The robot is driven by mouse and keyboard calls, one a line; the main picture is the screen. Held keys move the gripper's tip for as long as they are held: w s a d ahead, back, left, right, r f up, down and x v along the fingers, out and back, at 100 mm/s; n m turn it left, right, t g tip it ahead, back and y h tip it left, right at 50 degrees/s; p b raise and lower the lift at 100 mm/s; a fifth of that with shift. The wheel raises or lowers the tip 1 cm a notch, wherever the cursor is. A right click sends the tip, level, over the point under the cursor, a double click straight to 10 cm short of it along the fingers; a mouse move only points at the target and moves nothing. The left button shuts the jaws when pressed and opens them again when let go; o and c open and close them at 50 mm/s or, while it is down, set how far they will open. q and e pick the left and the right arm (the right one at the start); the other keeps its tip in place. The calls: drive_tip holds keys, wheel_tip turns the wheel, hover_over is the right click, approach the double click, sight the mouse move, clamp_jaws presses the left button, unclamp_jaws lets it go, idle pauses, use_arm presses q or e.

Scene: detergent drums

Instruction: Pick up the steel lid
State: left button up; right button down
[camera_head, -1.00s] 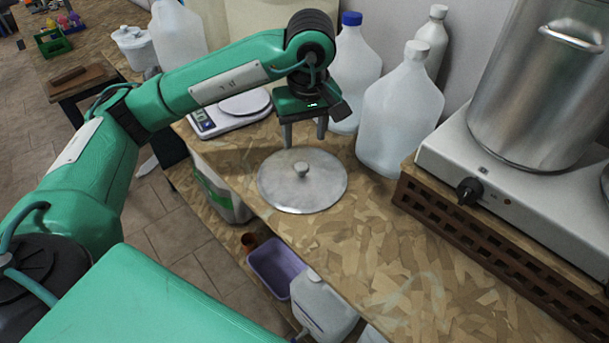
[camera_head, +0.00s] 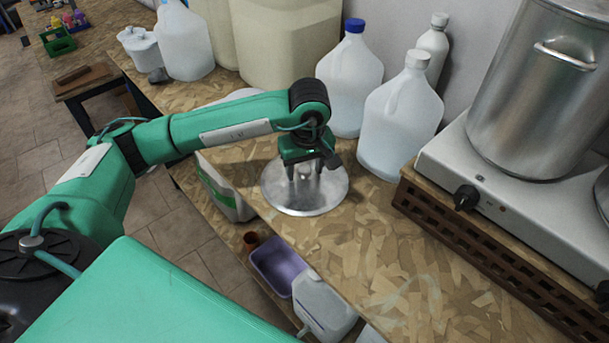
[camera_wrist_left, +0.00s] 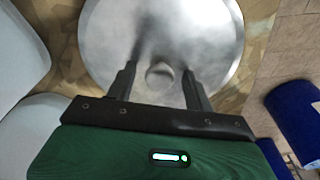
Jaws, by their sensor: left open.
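The round steel lid (camera_head: 306,203) lies flat on the chipboard worktop, below the translucent jugs. Its small knob (camera_head: 304,171) stands at its centre. My left gripper (camera_head: 304,177) is over the lid, pointing down, with its fingers on either side of the knob. In the left wrist view the lid (camera_wrist_left: 160,40) fills the top middle, and the knob (camera_wrist_left: 160,75) shows between the two open fingers of the gripper (camera_wrist_left: 158,85). I cannot tell whether the fingertips touch the lid. My right gripper is not in view.
Two large jugs (camera_head: 398,120) (camera_head: 349,80) stand just behind the lid. A steel pot (camera_head: 535,90) sits on a hotplate (camera_head: 455,150) at the right. A purple tub (camera_head: 278,266) is below the worktop's front edge. The worktop right of the lid is clear.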

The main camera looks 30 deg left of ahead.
use_arm(q)
drive_tip(key=c, duration=1)
clamp_jaws()
drive_tip(key=shift+r, duration=0.15)
